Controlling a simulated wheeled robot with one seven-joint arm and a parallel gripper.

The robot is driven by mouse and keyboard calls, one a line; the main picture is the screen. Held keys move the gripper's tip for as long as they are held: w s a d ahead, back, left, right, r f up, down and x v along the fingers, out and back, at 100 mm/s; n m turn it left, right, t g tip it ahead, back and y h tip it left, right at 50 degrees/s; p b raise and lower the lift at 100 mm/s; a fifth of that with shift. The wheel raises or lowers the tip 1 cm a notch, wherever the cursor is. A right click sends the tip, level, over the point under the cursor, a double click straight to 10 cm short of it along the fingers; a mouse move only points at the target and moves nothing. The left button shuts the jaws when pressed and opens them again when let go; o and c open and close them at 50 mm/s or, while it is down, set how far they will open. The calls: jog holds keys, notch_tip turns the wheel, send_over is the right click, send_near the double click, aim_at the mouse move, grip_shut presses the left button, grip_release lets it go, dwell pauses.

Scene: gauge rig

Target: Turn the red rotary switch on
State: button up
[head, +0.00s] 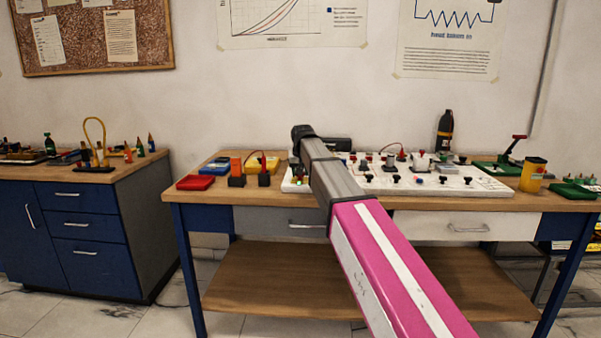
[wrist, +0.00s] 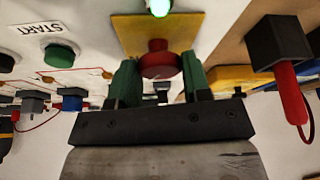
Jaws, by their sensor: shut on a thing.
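The red rotary switch (wrist: 158,62) sits on a yellow plate (wrist: 127,33) in the wrist view. Its round red knob is between the two green fingers of my gripper (wrist: 159,75). My gripper is shut on the knob, with one finger at each side. A lamp (wrist: 159,7) above the switch glows bright green. In the head view my arm reaches to the left end of the white board (head: 440,184) and hides the switch and my gripper there. The knob's exact pointing direction cannot be made out.
A green button (wrist: 60,52) beside a START label (wrist: 48,28) is left of the switch. A black block with a red plug (wrist: 288,90) is at the right. On the workbench (head: 222,207) stand a red box (head: 196,182), a dark bottle (head: 444,132) and a yellow cup (head: 533,174).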

jog(key=shift+a+m+h, duration=0.1)
jog(key=shift+m+h, duration=0.3)
jog(key=shift+m, duration=0.7)
jog(key=o, duration=0.9)
jog(key=v, duration=1)
jog(key=shift+s+r, duration=0.1)
jog(key=shift+r, duration=0.3)
jog(key=shift+a, duration=0.1)
